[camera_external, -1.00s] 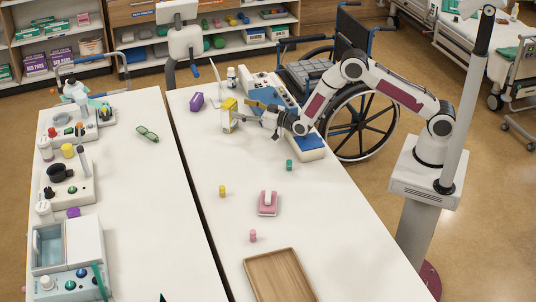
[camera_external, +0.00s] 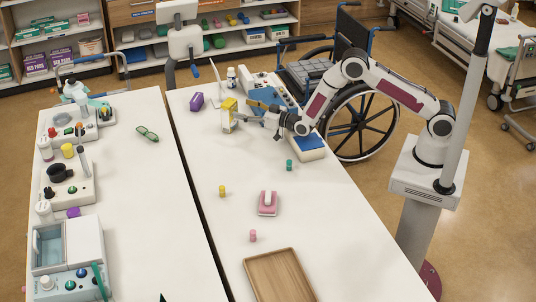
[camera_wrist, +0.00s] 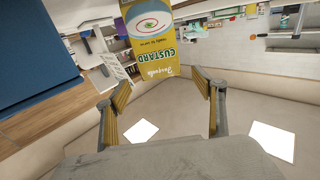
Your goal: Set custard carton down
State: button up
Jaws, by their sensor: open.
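The custard carton (camera_external: 228,116), yellow and white, stands upright near the far end of the right-hand white table (camera_external: 205,146). In the wrist view the carton (camera_wrist: 152,38) shows upside down, with its custard label facing me. My gripper (camera_external: 244,110) is open and level, just to the right of the carton. In the wrist view the fingers of my gripper (camera_wrist: 161,88) are spread wide, and the carton lies ahead, apart from them as far as I can tell. Its base is hard to make out in the external view.
A blue-topped block (camera_external: 309,146) lies below my arm. A pink dispenser (camera_external: 267,203), small pegs and a wooden tray (camera_external: 279,276) are nearer. Bare table lies between.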

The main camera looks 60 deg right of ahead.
jog(key=shift+r, duration=0.5)
jog(key=s+d+r+g, duration=0.25)
jog(key=s+r, duration=0.25)
jog(key=r, duration=0.6)
jog(key=s+d+r+g+y, duration=0.1)
jog(key=s+d+r+g, duration=0.15)
jog(key=s, duration=0.35)
jog(key=s+d+r+g, duration=0.1)
jog(key=s+r, duration=0.3)
jog(key=s, duration=0.3)
jog(key=s+d+g, duration=0.3)
jog(key=s, duration=1.5)
jog(key=s+d+f+g+h, duration=0.1)
jog(key=s+d+g, duration=0.2)
jog(key=s, duration=1.6)
jog(key=shift+f, duration=0.15)
